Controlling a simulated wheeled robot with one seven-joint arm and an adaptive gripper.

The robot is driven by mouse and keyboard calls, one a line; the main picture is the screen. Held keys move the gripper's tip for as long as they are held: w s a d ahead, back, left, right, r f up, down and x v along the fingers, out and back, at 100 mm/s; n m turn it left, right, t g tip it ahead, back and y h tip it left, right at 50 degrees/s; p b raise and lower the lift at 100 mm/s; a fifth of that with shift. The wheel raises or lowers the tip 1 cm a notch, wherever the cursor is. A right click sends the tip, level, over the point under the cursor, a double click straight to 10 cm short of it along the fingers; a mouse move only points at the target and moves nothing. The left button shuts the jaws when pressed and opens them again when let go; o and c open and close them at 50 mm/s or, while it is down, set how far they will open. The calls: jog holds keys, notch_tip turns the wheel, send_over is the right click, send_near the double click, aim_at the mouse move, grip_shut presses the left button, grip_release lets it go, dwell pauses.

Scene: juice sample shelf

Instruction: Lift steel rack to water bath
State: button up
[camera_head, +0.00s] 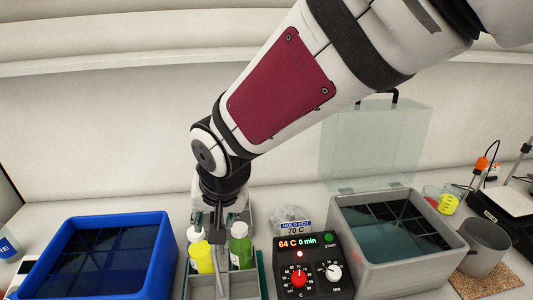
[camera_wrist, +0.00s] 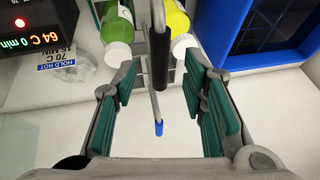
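The steel rack (camera_head: 222,287) stands on the bench between a blue tub and a control unit. It holds yellow (camera_head: 201,257) and green (camera_head: 240,246) bottles, which also show in the wrist view as a green one (camera_wrist: 118,28) and a yellow one (camera_wrist: 178,24). A dark bar (camera_wrist: 160,62), seemingly the rack's handle, lies between my gripper's fingers in the wrist view. My gripper (camera_wrist: 160,68) is open, with gaps on both sides of the bar. In the head view my arm hides part of the rack. The grey water bath (camera_head: 376,277) stands to the right, filled with water.
The control unit (camera_head: 312,270) reads 64 C, 0 min, between rack and bath. The clear lid (camera_head: 375,145) stands upright behind the bath. A blue tub (camera_head: 52,262) is close on the rack's left. A grey cup (camera_head: 484,250) on a cork mat (camera_head: 487,284) stands right of the bath.

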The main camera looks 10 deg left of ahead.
aim_at(213, 222)
jog(key=shift+x, duration=1.95)
grip_shut()
jog(key=shift+r, duration=0.1)
jog(key=shift+r, duration=0.1)
